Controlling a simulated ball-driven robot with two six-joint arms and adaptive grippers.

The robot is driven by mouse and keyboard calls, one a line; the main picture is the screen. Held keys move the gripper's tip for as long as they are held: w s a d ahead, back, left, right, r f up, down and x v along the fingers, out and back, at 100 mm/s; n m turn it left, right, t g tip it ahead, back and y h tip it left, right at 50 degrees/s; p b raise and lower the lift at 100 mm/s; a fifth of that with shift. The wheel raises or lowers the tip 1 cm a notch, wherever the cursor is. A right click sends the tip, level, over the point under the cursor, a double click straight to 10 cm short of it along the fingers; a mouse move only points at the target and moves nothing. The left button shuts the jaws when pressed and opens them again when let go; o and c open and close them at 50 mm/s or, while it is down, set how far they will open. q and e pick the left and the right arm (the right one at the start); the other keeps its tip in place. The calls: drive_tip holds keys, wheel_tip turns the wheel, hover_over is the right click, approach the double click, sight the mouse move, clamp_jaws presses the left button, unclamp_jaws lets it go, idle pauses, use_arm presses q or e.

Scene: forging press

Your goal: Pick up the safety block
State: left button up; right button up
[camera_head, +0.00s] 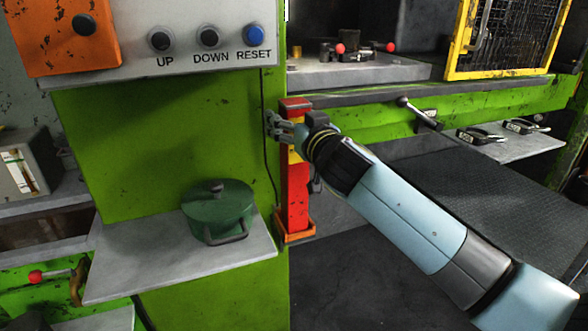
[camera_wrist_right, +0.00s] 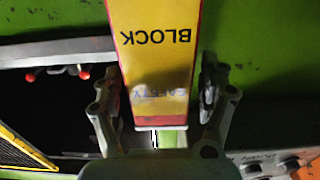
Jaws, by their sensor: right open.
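The safety block is a tall red and yellow bar (camera_head: 296,205) standing upright against the green press column, its foot in an orange holder (camera_head: 295,232). In the right wrist view the block (camera_wrist_right: 155,60) shows its yellow face with the word BLOCK upside down. My right gripper (camera_head: 279,126) is at the upper part of the block. In the wrist view its open fingers (camera_wrist_right: 158,100) lie on either side of the block, with a gap visible on each side. My left gripper is in neither view.
A control panel (camera_head: 200,62) with UP, DOWN and RESET buttons is above left. A green pot (camera_head: 218,205) stands on a grey shelf (camera_head: 130,265). A cable hangs beside the block. A lever (camera_head: 420,115) and a side shelf (camera_head: 520,147) with handles are at right.

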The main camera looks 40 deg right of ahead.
clamp_jaws()
drive_tip(key=shift+r, duration=0.15)
idle(0.5)
